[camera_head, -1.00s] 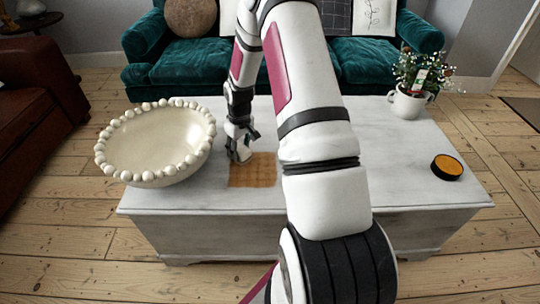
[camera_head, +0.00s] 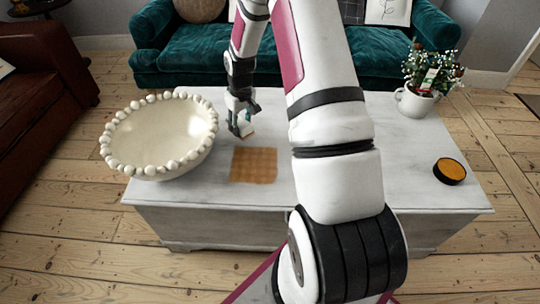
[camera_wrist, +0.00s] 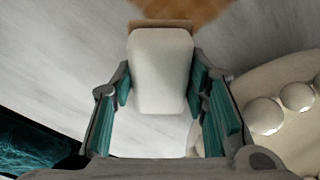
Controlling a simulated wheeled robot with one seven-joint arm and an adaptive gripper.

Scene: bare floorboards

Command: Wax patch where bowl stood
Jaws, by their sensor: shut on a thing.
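A square orange-brown patch (camera_head: 254,165) lies bare on the whitewashed table top, right of the beaded cream bowl (camera_head: 160,172). My gripper (camera_head: 243,130) is just beyond the patch's far edge. It is shut on a pale block (camera_wrist: 160,70) with a brown face at its far end, held between the teal finger pads. In the head view the block shows only as a small pale piece at the fingertips; I cannot tell whether it touches the table. The patch also shows at the top of the wrist view (camera_wrist: 200,8). A round black tin of orange wax (camera_head: 449,171) sits at the table's right.
The bowl stands close to the left of my gripper, and its beaded rim fills the right of the wrist view (camera_wrist: 270,115). A white pot with a flowering plant (camera_head: 414,103) stands at the back right. A teal sofa (camera_head: 190,65) is behind the table (camera_head: 220,195).

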